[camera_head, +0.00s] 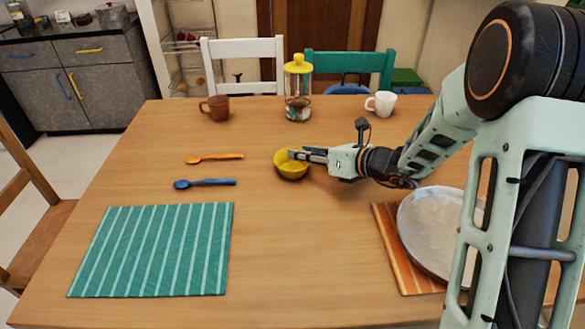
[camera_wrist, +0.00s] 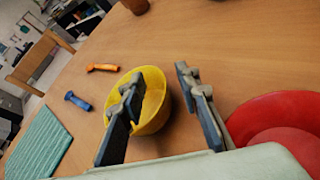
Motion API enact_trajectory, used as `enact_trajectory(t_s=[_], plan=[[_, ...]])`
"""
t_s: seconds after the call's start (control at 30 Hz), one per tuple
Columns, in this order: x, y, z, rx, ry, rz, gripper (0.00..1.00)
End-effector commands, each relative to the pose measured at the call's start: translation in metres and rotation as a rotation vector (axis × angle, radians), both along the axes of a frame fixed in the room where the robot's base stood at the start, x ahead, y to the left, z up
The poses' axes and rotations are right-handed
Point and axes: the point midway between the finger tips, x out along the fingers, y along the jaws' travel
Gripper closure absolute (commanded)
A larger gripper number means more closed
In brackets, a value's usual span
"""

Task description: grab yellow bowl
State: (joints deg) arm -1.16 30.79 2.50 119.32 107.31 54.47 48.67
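The yellow bowl (camera_head: 291,172) sits upright near the middle of the wooden table, partly covered by my gripper in the head view. My gripper (camera_head: 294,155) reaches over it from the right. In the wrist view the bowl (camera_wrist: 154,112) is below my open gripper (camera_wrist: 158,78), whose two fingers are well apart. The left finger lies across the bowl's opening and the right finger shows just beyond its right rim. The near rim shows between the fingers. I cannot tell whether either finger touches the bowl.
A jar with a yellow lid (camera_head: 298,92), brown mug (camera_head: 215,108) and white mug (camera_head: 381,104) stand behind. Orange (camera_head: 214,158) and blue (camera_head: 205,183) spoons lie left. A round plate (camera_head: 426,230) is at right. A red object (camera_wrist: 272,112) shows beside my gripper.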

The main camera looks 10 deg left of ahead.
Motion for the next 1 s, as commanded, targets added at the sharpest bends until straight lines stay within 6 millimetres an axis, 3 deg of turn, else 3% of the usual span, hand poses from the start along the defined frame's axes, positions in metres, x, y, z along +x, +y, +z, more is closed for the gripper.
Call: enact_trajectory(t_s=[0.17, 0.47, 0.83, 1.0], plan=[[0.0, 0.0, 0.0, 0.0, 0.0, 0.0, 0.7], [0.0, 0.0, 0.0, 0.0, -0.001, 0.0, 1.0], [0.0, 0.0, 0.001, 0.0, -0.001, 0.0, 1.0], [0.0, 0.0, 0.011, -0.001, -0.003, 0.001, 1.0]])
